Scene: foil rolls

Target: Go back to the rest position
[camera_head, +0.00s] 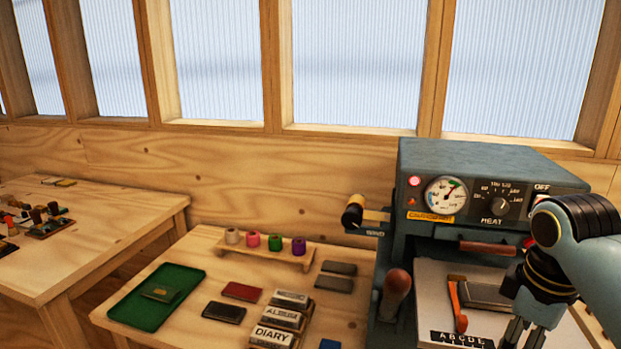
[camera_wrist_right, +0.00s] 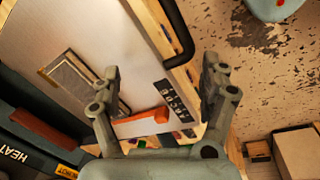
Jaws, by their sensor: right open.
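My right arm comes in from the right in the head view, and its gripper (camera_head: 524,338) hangs at the bottom edge, in front of the stamping machine (camera_head: 470,160). In the right wrist view the gripper (camera_wrist_right: 160,72) has its fingers wide apart with nothing between them. It is over the machine's pale bed (camera_wrist_right: 110,30). An orange-handled clamp (camera_head: 457,305) and a grey flat piece (camera_head: 487,294) lie on the bed. White, pink, green and purple foil rolls (camera_head: 275,243) stand on a wooden rack (camera_head: 262,255). My left gripper is out of view.
The machine has a gauge (camera_head: 446,194), a heat knob and a wooden-ended lever (camera_head: 397,284). A dark and yellow roll (camera_head: 354,213) sits at its left side. A green tray (camera_head: 140,315), small books (camera_head: 223,312) and labelled blocks (camera_head: 276,337) cover the table. Another table (camera_head: 120,220) stands left.

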